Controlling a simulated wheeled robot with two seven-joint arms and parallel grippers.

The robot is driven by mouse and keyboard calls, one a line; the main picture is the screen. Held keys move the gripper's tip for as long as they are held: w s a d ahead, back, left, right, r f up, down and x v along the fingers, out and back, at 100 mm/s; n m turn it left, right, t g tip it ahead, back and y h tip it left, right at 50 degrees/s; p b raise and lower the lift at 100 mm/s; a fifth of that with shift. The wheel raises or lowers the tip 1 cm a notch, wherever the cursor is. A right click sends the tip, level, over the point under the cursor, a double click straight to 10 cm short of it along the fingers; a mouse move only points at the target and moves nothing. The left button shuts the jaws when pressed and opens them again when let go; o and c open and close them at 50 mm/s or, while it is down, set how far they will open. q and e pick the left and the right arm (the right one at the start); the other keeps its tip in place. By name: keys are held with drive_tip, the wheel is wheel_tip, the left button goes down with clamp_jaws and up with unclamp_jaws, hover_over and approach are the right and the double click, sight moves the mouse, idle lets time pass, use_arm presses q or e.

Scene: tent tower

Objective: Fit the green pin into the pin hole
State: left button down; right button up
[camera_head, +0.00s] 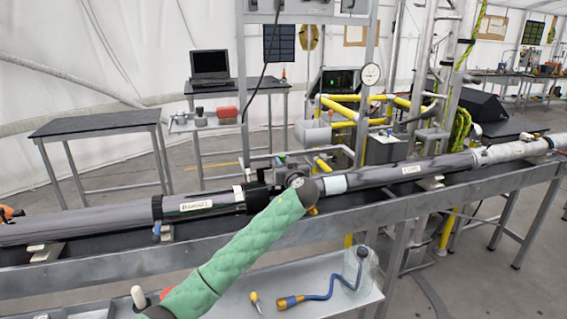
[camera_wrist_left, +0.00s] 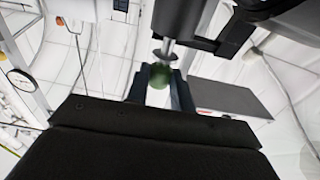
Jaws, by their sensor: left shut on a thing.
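My left gripper (camera_wrist_left: 160,86) is shut on the green pin (camera_wrist_left: 159,76), with a dark finger on either side of its rounded green end. The pin's silver shaft and a dark collar show above the green part in the wrist view, close to a dark block (camera_wrist_left: 182,18). I cannot tell whether the shaft is inside the pin hole or only in front of it; the hole is hidden. In the head view, my green-sleeved left arm reaches the dark coupling (camera_head: 257,194) on the long pipe, and its wrist hides most of the gripper. My right gripper is out of view.
The grey pipe (camera_head: 80,224) lies along a metal rail bench (camera_head: 400,219). Yellow pipework (camera_head: 345,105) and an upright frame stand behind the coupling.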

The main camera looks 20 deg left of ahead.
use_arm(q)
drive_tip(key=shift+f+b, duration=0.9)
drive_tip(key=shift+f, duration=0.25)
drive_tip(key=c, duration=1.1)
unclamp_jaws()
drive_tip(key=shift+b+v, duration=1.05)
drive_tip(key=shift+v, duration=2.85)
